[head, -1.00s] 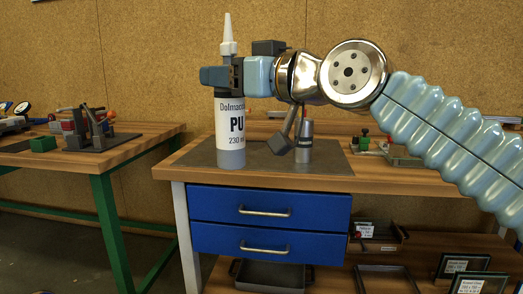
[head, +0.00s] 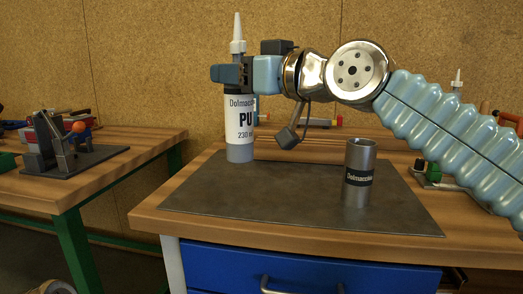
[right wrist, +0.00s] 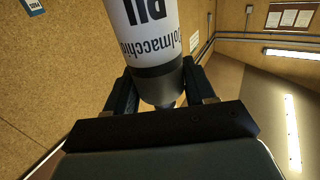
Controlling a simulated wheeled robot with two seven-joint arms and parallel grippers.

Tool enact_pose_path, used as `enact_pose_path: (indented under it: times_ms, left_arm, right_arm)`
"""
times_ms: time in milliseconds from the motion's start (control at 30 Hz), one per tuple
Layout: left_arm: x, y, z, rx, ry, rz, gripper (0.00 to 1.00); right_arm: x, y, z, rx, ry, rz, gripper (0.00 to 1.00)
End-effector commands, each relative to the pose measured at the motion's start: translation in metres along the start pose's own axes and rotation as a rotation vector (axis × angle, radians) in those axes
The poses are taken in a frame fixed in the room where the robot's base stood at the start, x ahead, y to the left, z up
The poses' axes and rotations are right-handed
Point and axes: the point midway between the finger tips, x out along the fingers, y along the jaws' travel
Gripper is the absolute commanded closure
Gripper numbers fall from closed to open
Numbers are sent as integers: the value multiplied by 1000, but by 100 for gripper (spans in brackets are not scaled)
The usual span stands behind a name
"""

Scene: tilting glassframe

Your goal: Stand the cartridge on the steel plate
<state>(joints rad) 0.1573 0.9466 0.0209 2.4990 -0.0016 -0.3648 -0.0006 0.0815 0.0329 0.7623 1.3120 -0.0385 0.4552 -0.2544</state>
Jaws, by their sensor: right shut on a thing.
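The cartridge (head: 240,128) is a white tube with black lettering, a grey lower end and a pale pointed nozzle. It is upright, and its lower end shows in front of the steel plate's back left part; I cannot tell whether it touches. My right gripper (head: 236,74) is shut around its upper end, below the nozzle. In the right wrist view the cartridge (right wrist: 150,30) sits between both fingers, its label upside down. The steel plate (head: 290,200) is a flat dark grey sheet on the wooden workbench. My left gripper is not in view.
A metal cylinder (head: 360,178) with a black label band stands on the plate's right part. The plate's left and front are clear. Behind the plate is a raised wooden ledge (head: 310,150). A second bench (head: 120,160) with a clamp-like device (head: 65,150) stands at left.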

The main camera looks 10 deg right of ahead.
Motion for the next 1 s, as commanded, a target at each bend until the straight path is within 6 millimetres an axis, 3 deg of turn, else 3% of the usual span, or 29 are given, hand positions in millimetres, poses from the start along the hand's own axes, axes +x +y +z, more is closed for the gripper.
enact_pose_path:
  times_ms: [200, 400, 667, 867, 1000]
  left_arm:
    - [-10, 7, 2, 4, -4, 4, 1]
    - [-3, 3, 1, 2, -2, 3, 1]
    - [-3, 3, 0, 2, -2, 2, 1]
    - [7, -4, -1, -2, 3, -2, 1]
    - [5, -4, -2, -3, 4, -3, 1]
  right_arm:
    - [50, 40, 26, 6, -2, -1, 100]
    - [75, 59, 66, 3, -1, 0, 100]
    - [87, 68, 84, 0, 0, 0, 100]
    - [89, 71, 117, 0, -1, 1, 100]
    - [89, 70, 117, -2, 3, 0, 100]
